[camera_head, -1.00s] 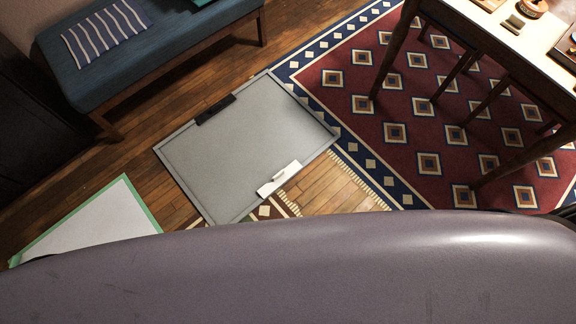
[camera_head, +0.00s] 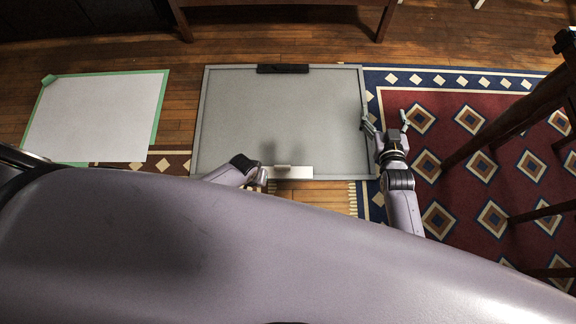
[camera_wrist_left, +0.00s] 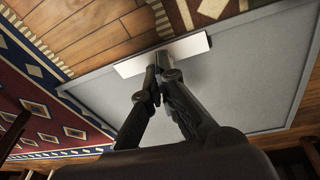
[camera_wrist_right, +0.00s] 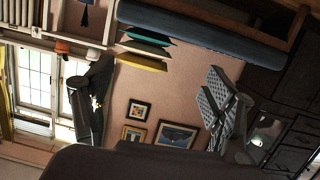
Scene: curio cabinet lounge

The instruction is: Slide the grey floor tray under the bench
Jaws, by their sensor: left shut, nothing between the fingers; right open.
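The grey floor tray (camera_head: 285,115) lies flat on the floor in the middle of the head view. It has a dark block (camera_head: 283,69) on its far edge and a white plate with a small grip (camera_head: 290,172) on its near edge. The bench (camera_head: 290,3) shows only as a rail and legs at the top, beyond the tray. My left gripper (camera_head: 260,176) is shut and empty beside the white plate; in the left wrist view its fingertips (camera_wrist_left: 155,72) are close to the plate (camera_wrist_left: 165,56); contact is unclear. My right gripper (camera_head: 388,126) is open by the tray's right edge, above the rug.
A white sheet with green edging (camera_head: 95,117) lies left of the tray. A patterned rug (camera_head: 470,120) and dark table legs (camera_head: 510,118) are at the right. Bare wooden floor (camera_head: 240,45) lies between tray and bench. The right wrist view faces cushions (camera_wrist_right: 145,46) and wall pictures.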

